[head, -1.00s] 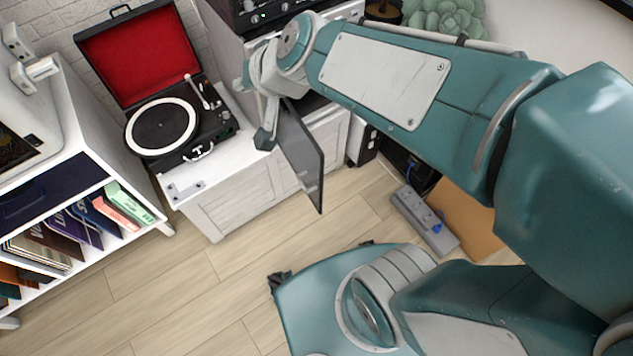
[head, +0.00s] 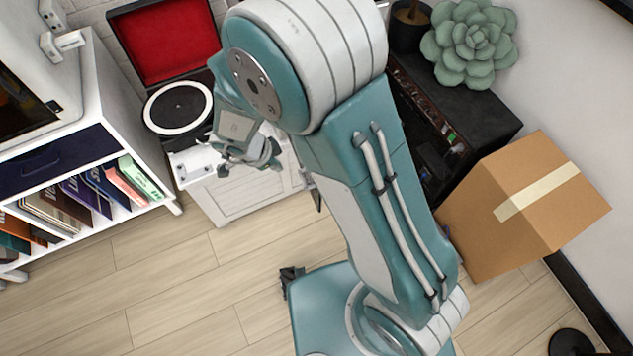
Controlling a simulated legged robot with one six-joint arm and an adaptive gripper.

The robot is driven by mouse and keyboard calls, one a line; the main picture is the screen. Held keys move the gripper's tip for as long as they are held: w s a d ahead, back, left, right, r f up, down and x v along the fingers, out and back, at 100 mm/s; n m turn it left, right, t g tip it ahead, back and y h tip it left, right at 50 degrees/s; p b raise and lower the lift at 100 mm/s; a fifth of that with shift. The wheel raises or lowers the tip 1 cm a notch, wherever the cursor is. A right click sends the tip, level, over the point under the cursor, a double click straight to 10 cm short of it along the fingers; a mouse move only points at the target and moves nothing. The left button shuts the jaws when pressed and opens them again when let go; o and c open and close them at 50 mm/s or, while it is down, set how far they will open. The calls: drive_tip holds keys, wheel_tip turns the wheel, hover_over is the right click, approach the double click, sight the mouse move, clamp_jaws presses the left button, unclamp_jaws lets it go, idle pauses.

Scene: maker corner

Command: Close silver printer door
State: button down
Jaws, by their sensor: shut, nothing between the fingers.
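My gripper (head: 249,158) is in front of the white cabinet (head: 250,198), near its top and just right of the record player. It is shut and empty. A thin dark sliver (head: 317,200) shows beside my arm, low against the cabinet; it looks like the lower corner of the printer's dark glass door, still hanging open. The rest of the door and nearly all of the silver printer are hidden behind my arm. I see no contact between my gripper and the door.
A record player with a red-lined open lid (head: 170,45) stands on the cabinet. A white shelf (head: 97,105) with books is at left. A black open case (head: 470,110), a succulent (head: 470,45) and a cardboard box (head: 525,205) are at right. The wood floor (head: 170,290) is clear at lower left.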

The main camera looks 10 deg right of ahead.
sight(307, 188)
drive_tip(key=shift+g+h, duration=0.3)
drive_tip(key=shift+g, duration=0.2)
drive_tip(key=x, duration=0.4)
drive_tip(key=s+d+x, duration=0.1)
drive_tip(key=x, duration=0.3)
drive_tip(key=d+r+x, duration=0.1)
drive_tip(key=x, duration=0.3)
drive_tip(key=shift+s+d+f, duration=0.3)
drive_tip(key=shift+d, duration=0.35)
